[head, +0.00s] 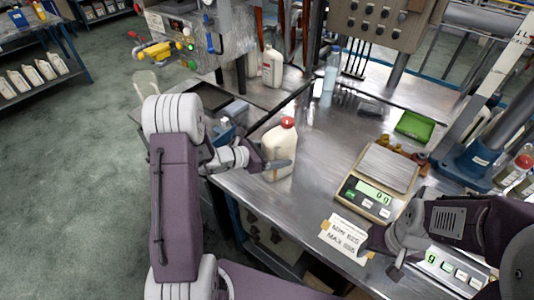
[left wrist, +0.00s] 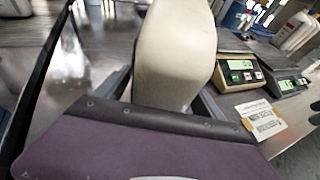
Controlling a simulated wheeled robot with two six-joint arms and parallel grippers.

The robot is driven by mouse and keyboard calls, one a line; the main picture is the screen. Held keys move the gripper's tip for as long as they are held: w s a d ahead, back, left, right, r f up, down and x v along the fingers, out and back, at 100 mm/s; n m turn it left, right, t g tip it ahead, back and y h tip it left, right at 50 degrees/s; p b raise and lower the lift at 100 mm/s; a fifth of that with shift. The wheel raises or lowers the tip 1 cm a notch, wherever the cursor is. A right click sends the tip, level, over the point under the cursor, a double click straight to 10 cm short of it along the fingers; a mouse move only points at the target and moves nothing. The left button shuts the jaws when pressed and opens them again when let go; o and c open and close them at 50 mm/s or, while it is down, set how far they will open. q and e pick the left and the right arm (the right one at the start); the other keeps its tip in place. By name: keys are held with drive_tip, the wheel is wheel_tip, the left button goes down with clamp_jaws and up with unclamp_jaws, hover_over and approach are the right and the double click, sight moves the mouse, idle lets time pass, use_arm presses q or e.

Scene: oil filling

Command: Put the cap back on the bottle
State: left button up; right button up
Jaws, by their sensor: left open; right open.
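A cream bottle (head: 281,144) stands upright on the metal table in the head view, with a red cap (head: 287,122) at its top. The bottle (left wrist: 174,50) also fills the middle of the left wrist view; its top is out of that picture. My left gripper (head: 277,165) is open at the bottle's lower part, with a finger on either side of it. I cannot tell whether the fingers touch it. My right gripper (head: 381,257) is open and empty near the table's front edge, by a paper note.
A scale (head: 380,180) stands right of the bottle, with a green tray (head: 414,126) behind it. The paper note (head: 345,236) lies at the front edge. Another white bottle (head: 272,67) and a clear bottle (head: 332,70) stand farther back. The table between bottle and scale is clear.

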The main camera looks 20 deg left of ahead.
drive_tip(key=shift+r, duration=0.15)
use_arm(q)
drive_tip(key=v, duration=1.1)
drive_tip(key=shift+s+r, duration=0.1)
drive_tip(key=shift+s, duration=0.05)
